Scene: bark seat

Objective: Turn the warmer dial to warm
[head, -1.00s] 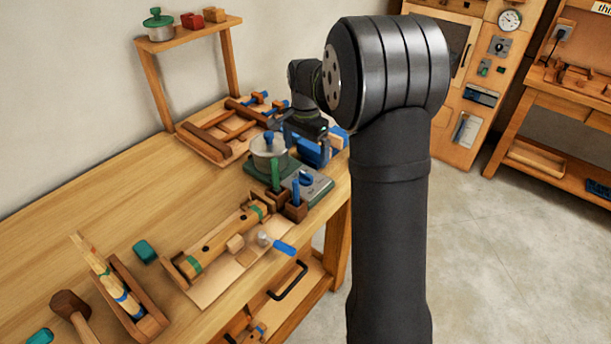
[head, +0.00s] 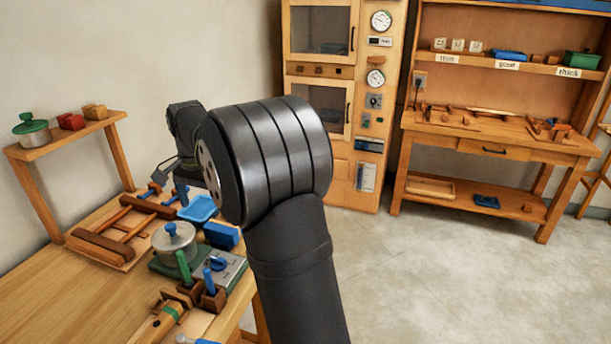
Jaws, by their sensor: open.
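A lidded metal pot (head: 173,243) stands on a green base on the bench. In front of it and to its right is a grey panel (head: 234,272) with a blue dial (head: 218,264); this looks like the warmer. The dial's marks are too small to read, so its setting cannot be told. My gripper (head: 190,172) is mostly hidden behind my arm's large joint. Its visible part is above and behind the pot, apart from the dial. It looks open, and I see nothing held.
Upright green and blue-handled tools (head: 183,265) in wooden holders stand beside the dial. A blue tray (head: 199,208) and blue block (head: 221,235) lie behind it. A tall cabinet (head: 367,170) with gauges and a knob stands at the back, with open floor before it.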

